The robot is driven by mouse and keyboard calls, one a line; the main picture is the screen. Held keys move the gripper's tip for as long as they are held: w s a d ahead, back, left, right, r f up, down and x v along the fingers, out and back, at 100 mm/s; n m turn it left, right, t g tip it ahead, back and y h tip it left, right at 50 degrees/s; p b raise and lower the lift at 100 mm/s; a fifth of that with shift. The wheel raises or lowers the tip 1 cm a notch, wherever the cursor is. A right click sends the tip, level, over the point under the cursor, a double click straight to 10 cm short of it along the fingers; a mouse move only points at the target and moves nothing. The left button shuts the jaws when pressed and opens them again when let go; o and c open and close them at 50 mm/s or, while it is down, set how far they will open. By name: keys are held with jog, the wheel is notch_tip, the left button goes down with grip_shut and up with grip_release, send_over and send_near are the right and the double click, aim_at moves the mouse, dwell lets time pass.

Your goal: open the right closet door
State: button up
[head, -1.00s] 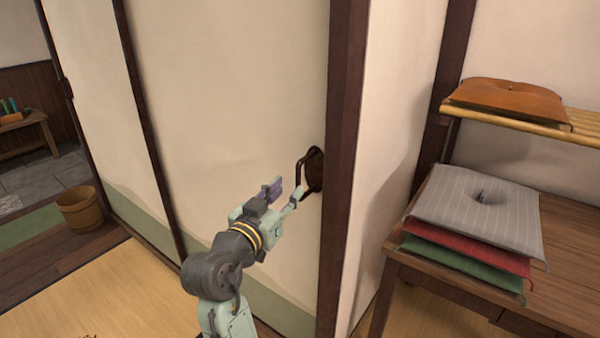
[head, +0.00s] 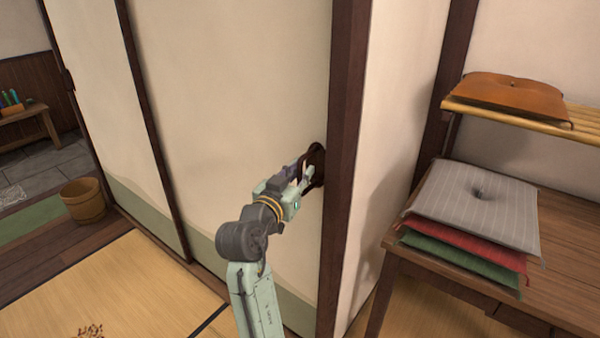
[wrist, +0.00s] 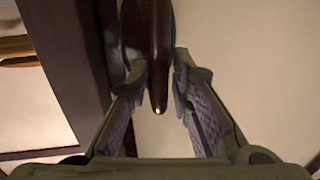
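The right closet door (head: 235,90) is a cream sliding panel with a green lower band, standing against the dark post (head: 345,150) at its right edge. Its dark brown pull handle (head: 318,160) sits near that edge, and it also shows in the wrist view (wrist: 159,70). My gripper (head: 303,172) is at the handle. In the wrist view my gripper (wrist: 160,85) has its two purple-padded fingers apart, one on each side of the handle bar. A gap shows along the lower part of the fingers; whether the tips touch the bar I cannot tell.
A wooden desk (head: 570,240) on the right holds stacked grey, red and green cushions (head: 480,205). A wooden bucket (head: 84,200) stands at left. The tatami (head: 110,290) in front is mostly clear.

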grip_shut()
dwell(0.5)
